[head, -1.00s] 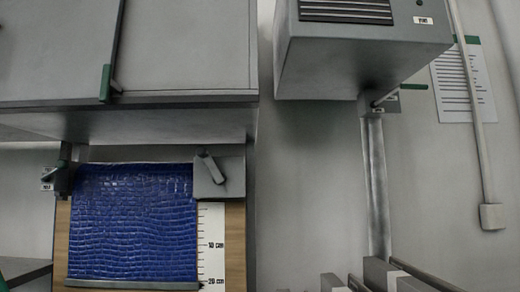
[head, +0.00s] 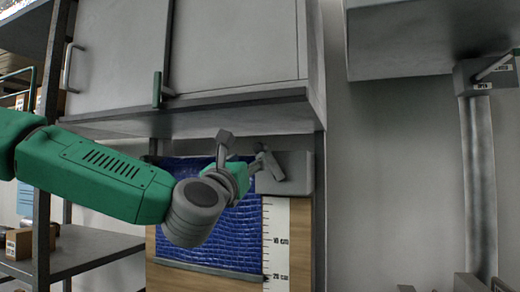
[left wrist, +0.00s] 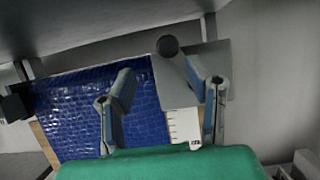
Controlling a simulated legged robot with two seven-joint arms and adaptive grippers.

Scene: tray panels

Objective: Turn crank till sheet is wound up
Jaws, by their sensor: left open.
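A blue crocodile-textured sheet (head: 225,240) hangs below the cabinet in front of a wooden board, its bottom bar near the ruler's 20 cm mark. It also shows in the left wrist view (left wrist: 75,110). A grey crank (head: 271,166) is mounted on a grey housing (head: 300,172) at the sheet's upper right. In the left wrist view the crank's dark round end (left wrist: 167,45) lies just past the gap between the fingers. My left gripper (head: 242,145) is open at the crank's left; it also shows in the left wrist view (left wrist: 160,78). My right gripper is out of view.
A white ruler (head: 276,235) runs down right of the sheet. A grey cabinet (head: 240,50) overhangs the sheet and crank closely. A shelf (head: 75,250) with small boxes stands at left. A grey box on a post (head: 478,180) is at right.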

